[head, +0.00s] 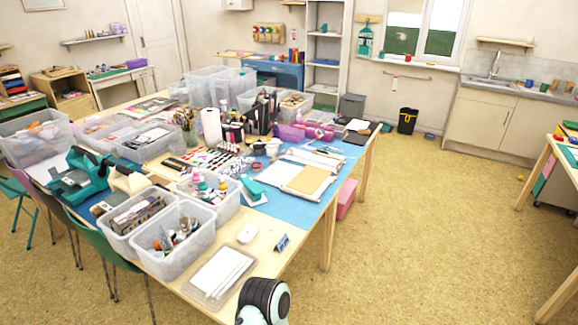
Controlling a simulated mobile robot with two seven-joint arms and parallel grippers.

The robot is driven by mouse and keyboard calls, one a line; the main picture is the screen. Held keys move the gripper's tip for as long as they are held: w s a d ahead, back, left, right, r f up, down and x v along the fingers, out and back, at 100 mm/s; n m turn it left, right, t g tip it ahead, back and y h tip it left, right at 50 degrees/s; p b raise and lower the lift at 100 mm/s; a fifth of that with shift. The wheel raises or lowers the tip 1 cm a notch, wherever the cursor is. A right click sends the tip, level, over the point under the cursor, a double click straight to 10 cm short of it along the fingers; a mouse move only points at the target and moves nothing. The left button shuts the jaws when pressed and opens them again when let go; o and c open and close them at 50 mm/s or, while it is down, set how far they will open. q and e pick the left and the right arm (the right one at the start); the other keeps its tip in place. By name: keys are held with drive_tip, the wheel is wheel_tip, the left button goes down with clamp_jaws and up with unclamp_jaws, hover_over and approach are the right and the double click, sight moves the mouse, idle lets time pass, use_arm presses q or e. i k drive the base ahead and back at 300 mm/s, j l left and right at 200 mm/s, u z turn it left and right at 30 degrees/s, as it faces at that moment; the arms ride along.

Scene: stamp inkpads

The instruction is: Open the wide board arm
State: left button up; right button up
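A pale board with a tan sheet (308,180) lies on the blue mat near the right part of the big table. It looks wide and flat, with light strips along its edges. I cannot tell for sure that it is the wide board, nor which part is its arm or whether that is open. A rounded dark and pale part of my own body shows at the bottom edge, in front of the table. Neither of my grippers shows in the head view.
The wooden table (285,262) is crowded. Clear bins (178,265) stand at its near left, with a clear tray (218,277) at the near corner. A teal stapler-like tool (252,188) lies left of the board. The floor (420,230) to the right is open.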

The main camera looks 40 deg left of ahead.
sight(282, 188)
drive_tip(key=i+l+u, duration=0.1)
drive_tip(key=u, duration=0.4)
drive_tip(key=i+l+u, duration=0.2)
drive_tip(key=u, duration=0.25)
drive_tip(key=i+l+u, duration=0.2)
drive_tip(key=u, duration=0.3)
drive_tip(key=i+l+u, duration=0.15)
drive_tip(key=u, duration=0.25)
drive_tip(key=l+u, duration=0.35)
drive_tip(key=i+l+u, duration=0.15)
drive_tip(key=l+u, duration=1)
drive_tip(key=l, duration=0.15)
drive_tip(key=i, duration=0.05)
